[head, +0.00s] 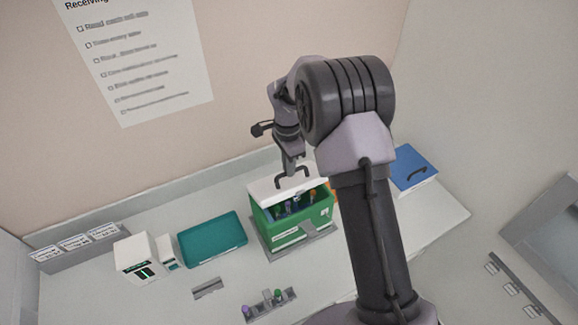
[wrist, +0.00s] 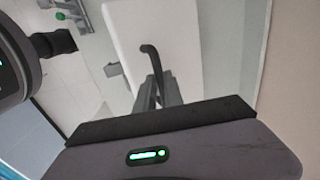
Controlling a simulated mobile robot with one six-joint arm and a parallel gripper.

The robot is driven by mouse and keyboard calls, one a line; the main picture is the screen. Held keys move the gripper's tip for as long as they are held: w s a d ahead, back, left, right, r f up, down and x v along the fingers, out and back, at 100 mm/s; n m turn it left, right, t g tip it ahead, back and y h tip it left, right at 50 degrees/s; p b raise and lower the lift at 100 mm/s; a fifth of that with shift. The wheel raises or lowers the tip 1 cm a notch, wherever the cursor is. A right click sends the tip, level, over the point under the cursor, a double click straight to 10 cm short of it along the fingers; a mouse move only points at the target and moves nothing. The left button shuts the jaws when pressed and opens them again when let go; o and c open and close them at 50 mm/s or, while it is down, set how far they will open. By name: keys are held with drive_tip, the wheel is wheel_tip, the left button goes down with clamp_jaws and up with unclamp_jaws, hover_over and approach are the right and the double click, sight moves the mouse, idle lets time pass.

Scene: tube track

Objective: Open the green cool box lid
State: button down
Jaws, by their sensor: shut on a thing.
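The green cool box (head: 300,219) stands on the counter with its front facing the camera. Its white lid (head: 272,189) is tilted up, and tubes with coloured caps show inside the box below it. My gripper (head: 290,174) is above the lid, shut on the dark lid handle (head: 293,180). In the wrist view the handle (wrist: 150,58) rises from between the fingers, and the white lid (wrist: 125,25) fills the area behind. The lid's hinge side is hidden in the head view.
A teal tray (head: 212,240) and a white device (head: 138,258) stand left of the box. A small rack with tubes (head: 268,304) is in front. A blue-lidded box (head: 411,168) is to the right, beyond my arm. A wall rises behind the counter.

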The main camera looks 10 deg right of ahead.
drive_tip(key=c, duration=1.5)
unclamp_jaws()
drive_tip(key=shift+o, duration=0.2)
wheel_tip(320, 180, up, 17)
drive_tip(key=shift+w+a+r, duration=0.15)
drive_tip(key=shift+w+r, duration=0.05)
drive_tip(key=shift+w, duration=0.1)
